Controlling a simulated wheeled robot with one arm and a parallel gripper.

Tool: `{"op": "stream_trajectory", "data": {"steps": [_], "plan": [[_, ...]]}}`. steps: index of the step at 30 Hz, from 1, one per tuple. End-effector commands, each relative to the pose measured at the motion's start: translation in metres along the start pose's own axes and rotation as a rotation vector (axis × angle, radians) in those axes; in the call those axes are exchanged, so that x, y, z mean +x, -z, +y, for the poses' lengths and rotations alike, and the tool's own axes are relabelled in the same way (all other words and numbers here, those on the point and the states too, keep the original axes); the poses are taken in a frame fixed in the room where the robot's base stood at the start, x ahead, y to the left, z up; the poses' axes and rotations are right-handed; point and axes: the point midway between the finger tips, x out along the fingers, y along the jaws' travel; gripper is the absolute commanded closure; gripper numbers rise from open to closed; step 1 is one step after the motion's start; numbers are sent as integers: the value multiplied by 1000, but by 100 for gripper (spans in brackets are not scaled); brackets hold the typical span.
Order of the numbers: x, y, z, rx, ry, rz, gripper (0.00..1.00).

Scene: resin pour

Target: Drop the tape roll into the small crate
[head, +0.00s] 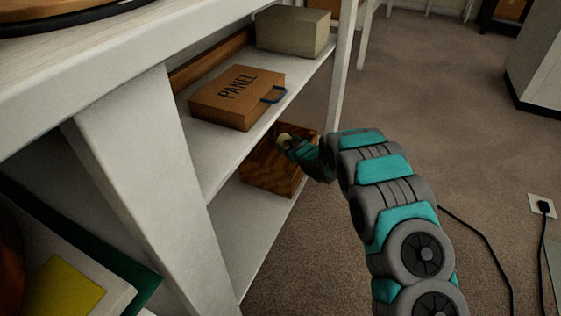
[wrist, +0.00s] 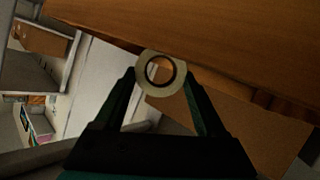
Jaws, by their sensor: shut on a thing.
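My gripper (wrist: 160,76) is shut on the tape roll (wrist: 160,91), a pale ring with an open hole, held between the fingertips. In the head view the roll (head: 285,138) is small, at the end of my arm, and my gripper (head: 290,142) overlaps the small crate. The crate (head: 268,183) is brown wood and sits on the lower shelf; my gripper and wrist hide part of it. In the wrist view a wooden wall, apparently the crate's (wrist: 215,35), crosses behind the roll. Whether the roll is inside or above the crate is unclear.
The upper shelf (head: 225,165) holds a cardboard box marked PANEL (head: 238,98) with a blue handle and a grey-beige box (head: 293,32). It lies close above the crate. A white shelf leg (head: 150,170) stands left. Open carpet (head: 450,110) lies right, with a black cable (head: 485,240).

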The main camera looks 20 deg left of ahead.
Motion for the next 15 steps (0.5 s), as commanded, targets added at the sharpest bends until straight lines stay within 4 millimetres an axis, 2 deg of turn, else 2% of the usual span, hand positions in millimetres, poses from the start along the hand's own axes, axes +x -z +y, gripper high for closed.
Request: {"op": "stream_trajectory", "data": {"steps": [7,8,12,15], "plan": [[0,0,0,0,0,1,82],[0,0,0,0,-1,1,24],[0,0,0,0,0,0,8],[0,0,0,0,0,0,0]]}}
